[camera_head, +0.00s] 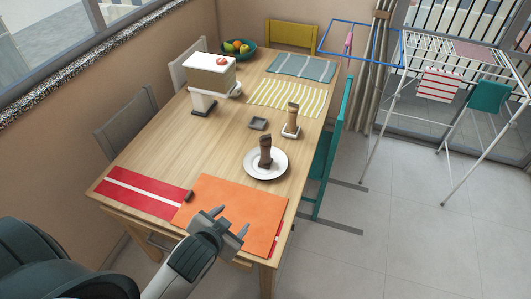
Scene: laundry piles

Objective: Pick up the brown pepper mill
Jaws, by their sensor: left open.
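A dark brown mill (265,151) stands upright on a white round plate (281,167) near the middle right of the wooden table. A second, lighter brown mill-like piece (293,112) stands behind it on a small pale base. I cannot tell for sure which one is the pepper mill. My left gripper (230,220) is open and empty over the orange placemat (265,207) at the near end of the table. It is apart from both brown pieces, nearer to the one on the plate. My right gripper is out of view.
The table (170,145) also bears a red mat (140,193), a small grey dish (258,123), a lidded box (209,76) on a stand and a fruit bowl (238,48). A teal chair (325,155) stands at its right edge. A drying rack (440,60) is at right.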

